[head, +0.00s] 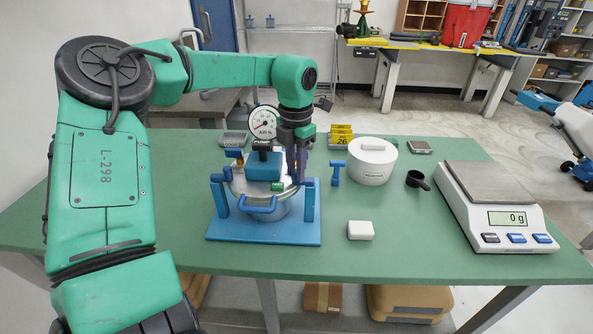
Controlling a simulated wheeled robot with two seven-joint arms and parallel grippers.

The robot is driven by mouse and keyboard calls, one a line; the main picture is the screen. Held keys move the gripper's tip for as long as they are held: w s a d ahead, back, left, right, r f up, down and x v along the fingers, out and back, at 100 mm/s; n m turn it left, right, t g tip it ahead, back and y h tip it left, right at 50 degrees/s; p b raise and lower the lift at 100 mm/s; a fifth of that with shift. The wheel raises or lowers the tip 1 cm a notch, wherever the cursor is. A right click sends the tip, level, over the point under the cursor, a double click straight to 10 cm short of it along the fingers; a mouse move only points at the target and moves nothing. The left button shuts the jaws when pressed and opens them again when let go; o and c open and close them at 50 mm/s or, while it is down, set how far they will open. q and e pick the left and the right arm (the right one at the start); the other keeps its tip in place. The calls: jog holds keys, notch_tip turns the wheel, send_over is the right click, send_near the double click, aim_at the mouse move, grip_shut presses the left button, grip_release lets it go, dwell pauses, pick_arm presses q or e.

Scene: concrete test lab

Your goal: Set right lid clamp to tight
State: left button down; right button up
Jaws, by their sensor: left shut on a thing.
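A pressure vessel with a round silver lid (237,184) stands in a blue stand (262,233) on the green table. Its lid carries a blue block (264,166) with a black pump label, a round dial gauge (264,122) and a small green part (277,186). Blue clamp parts (228,173) show at the lid's left rim. My left gripper (297,170) comes down from above at the right rim of the lid. It is shut on the right lid clamp, which its fingers mostly hide; the clamp's setting cannot be read. My right gripper is not in view.
Right of the vessel are a small blue T-shaped piece (337,172), a white lidded pot (371,163), a white block (360,230), a black cup (417,180) and a scale (497,210) reading 0 g. Yellow blocks (341,134) stand behind.

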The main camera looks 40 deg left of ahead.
pick_arm(q)
jog(key=shift+w+r+m, duration=0.1)
jog(key=shift+m, duration=0.2)
jog(key=c, duration=0.7)
grip_release()
notch_tip(320, 180, up, 15)
jog(key=shift+f, duration=0.2)
